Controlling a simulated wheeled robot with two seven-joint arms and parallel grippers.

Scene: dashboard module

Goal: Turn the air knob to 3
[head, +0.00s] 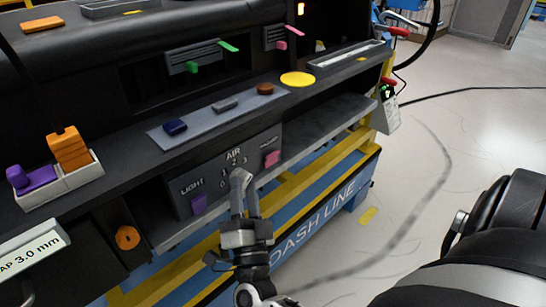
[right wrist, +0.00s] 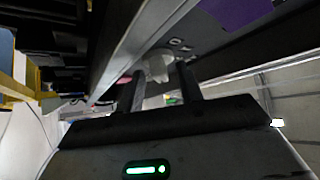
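The air knob (head: 240,178) is a light grey knob under the AIR label on the dark control panel (head: 215,172). Digits show around it, partly covered, and I cannot read which one it points to. My right gripper (head: 245,203) reaches up to the knob from below. In the right wrist view the pale knob (right wrist: 158,65) sits between the two dark fingers of my right gripper (right wrist: 160,78), with a visible gap beside it, so the fingers look open around it. My left gripper is not in view.
A purple light control (head: 198,204) and a pink control (head: 272,158) flank the knob closely. A ledge above holds a grey-blue mat (head: 190,135) with small parts and a yellow disc (head: 297,79). An orange round knob (head: 127,237) is at lower left.

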